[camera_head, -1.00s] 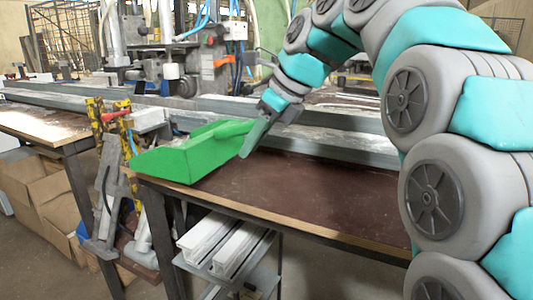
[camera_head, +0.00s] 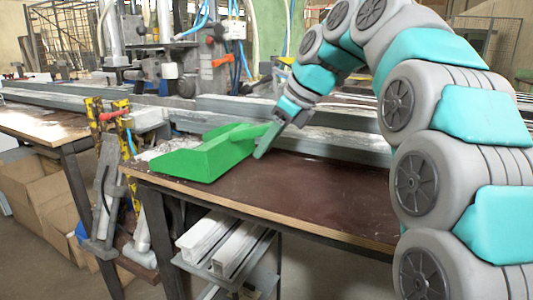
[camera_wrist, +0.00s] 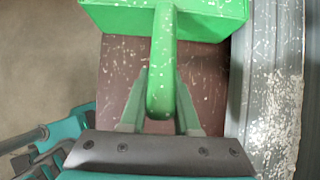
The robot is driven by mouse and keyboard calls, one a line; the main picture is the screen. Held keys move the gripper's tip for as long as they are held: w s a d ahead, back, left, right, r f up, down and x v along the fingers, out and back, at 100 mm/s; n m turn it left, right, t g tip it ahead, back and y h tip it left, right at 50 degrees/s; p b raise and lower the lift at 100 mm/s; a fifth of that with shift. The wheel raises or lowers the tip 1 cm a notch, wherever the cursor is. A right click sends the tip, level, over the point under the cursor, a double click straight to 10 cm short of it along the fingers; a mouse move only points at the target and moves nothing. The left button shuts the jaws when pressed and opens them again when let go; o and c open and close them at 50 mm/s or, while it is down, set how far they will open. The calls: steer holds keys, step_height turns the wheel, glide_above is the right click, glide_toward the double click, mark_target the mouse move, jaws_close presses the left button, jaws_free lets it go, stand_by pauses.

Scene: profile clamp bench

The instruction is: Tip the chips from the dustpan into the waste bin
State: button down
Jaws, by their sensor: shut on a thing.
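The green dustpan (camera_head: 203,157) is over the left end of the brown bench top, its handle (camera_head: 240,131) towards the right. I cannot tell whether it rests on the top or hangs just above it. My gripper (camera_head: 266,141) is shut on the handle, and in the wrist view the fingers (camera_wrist: 160,106) stand on both sides of the handle (camera_wrist: 162,62). The pan's back part (camera_wrist: 215,18) shows at the top there, with pale specks on it. The inside of the pan is hidden, so I cannot see chips in it. I see no clear waste bin.
The bench top (camera_head: 320,192) is bare to the right of the dustpan. A grey metal rail (camera_head: 335,145) runs behind it, speckled white in the wrist view (camera_wrist: 272,95). Yellow clamps (camera_head: 97,118) stand left of the bench end. Cardboard boxes (camera_head: 48,195) lie on the floor at left.

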step_height(320, 180, down, 2)
steer(key=c, duration=0.6)
jaws_free()
steer(key=shift+c, duration=0.2)
